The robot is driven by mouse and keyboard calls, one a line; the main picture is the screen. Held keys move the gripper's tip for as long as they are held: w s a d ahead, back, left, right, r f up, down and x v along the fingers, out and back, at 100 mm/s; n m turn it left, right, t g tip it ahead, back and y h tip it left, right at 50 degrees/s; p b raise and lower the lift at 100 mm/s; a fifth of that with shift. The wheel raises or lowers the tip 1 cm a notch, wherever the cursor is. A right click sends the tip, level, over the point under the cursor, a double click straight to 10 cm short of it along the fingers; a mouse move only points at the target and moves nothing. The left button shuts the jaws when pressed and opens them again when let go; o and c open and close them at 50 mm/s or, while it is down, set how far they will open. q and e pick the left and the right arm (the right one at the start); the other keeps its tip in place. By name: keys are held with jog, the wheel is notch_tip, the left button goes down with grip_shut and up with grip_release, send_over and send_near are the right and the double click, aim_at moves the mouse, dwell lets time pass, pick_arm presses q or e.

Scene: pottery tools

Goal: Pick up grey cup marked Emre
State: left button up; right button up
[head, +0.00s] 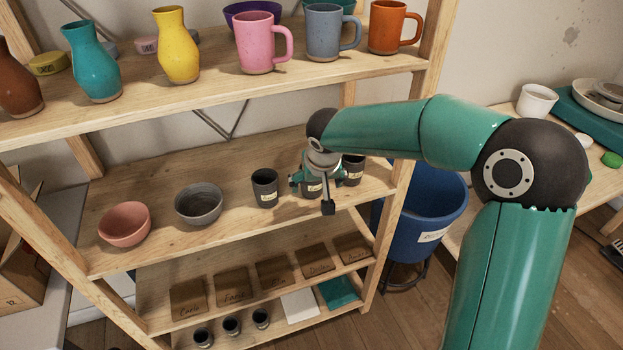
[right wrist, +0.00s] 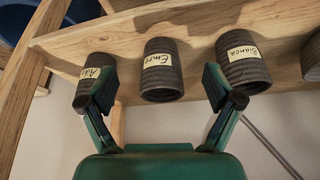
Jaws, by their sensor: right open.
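The dark grey ribbed cup labelled Emre (right wrist: 161,82) stands in the middle of a row in the right wrist view, which shows the shelf upside down. My right gripper (right wrist: 160,88) is open and empty, with one finger on each side of this cup in the picture. The fingers overlap the neighbouring cups; I cannot tell the gap to the Emre cup. In the head view my right gripper (head: 312,188) is at the middle shelf and partly hides that cup (head: 311,190). My left gripper is not in view.
Similar cups labelled Bianca (right wrist: 242,62) and "Ad..." (right wrist: 95,75) flank it closely. A grey bowl (head: 199,204) and a pink bowl (head: 124,224) stand farther left on the shelf. Mugs, including a pink one (head: 256,43), stand on the shelf above. A blue bin (head: 440,206) is to the right.

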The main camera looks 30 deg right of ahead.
jog(key=w, duration=0.1)
jog(key=w+d, duration=0.1)
jog(key=w+d+p, duration=0.1)
jog(key=w, duration=0.1)
jog(key=shift+w, duration=0.1)
jog(key=shift+w+d, duration=0.15)
jog(key=shift+w, duration=0.3)
jog(key=p+x, duration=0.1)
jog(key=x, duration=0.4)
jog(key=c, duration=1.2)
jog(key=shift+c, duration=1)
jog(key=shift+r, duration=0.15)
